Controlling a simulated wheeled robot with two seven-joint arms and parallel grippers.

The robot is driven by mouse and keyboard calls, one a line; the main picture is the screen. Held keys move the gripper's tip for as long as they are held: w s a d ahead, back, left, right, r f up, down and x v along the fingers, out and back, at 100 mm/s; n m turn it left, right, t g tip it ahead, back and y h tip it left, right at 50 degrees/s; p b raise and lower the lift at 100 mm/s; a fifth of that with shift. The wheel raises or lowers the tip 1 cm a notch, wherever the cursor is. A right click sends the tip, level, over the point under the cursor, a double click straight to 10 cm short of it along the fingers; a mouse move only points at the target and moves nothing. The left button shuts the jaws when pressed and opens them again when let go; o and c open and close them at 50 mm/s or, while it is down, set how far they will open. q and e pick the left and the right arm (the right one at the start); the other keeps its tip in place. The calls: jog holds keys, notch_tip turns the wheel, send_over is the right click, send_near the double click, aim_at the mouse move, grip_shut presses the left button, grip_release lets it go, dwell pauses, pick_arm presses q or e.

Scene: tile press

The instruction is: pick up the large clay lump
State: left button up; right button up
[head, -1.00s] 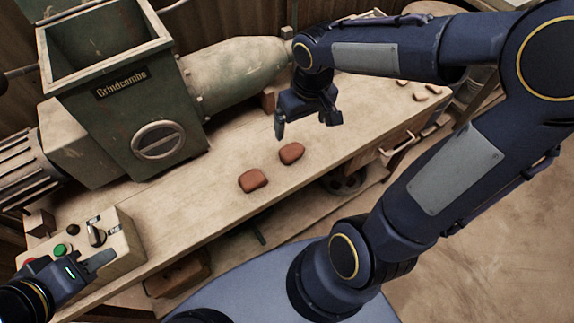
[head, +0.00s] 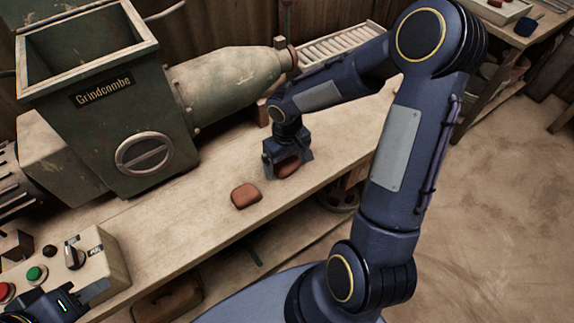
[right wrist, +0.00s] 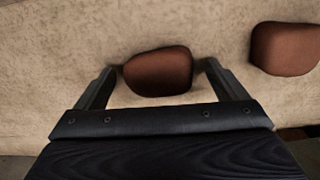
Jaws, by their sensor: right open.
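Two reddish-brown clay lumps lie on the wooden bench. One lump (head: 289,168) is at my right gripper (head: 287,163), which partly hides it; in the right wrist view this lump (right wrist: 158,72) sits between the open fingers, with small gaps to them. The other lump (head: 246,196) lies apart to the left and toward the front edge; it shows at the right edge of the right wrist view (right wrist: 286,48), partly cut off. The two look close in size, and I cannot tell surely which is larger. My left gripper (head: 92,291) is at the bottom left, partly cut off.
A control box (head: 108,262) with buttons and a knob is at left, near my left gripper. A slatted rack (head: 335,47) stands beyond my right arm. The bench around the left lump is clear.

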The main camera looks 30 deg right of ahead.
jog(key=c, duration=1.2)
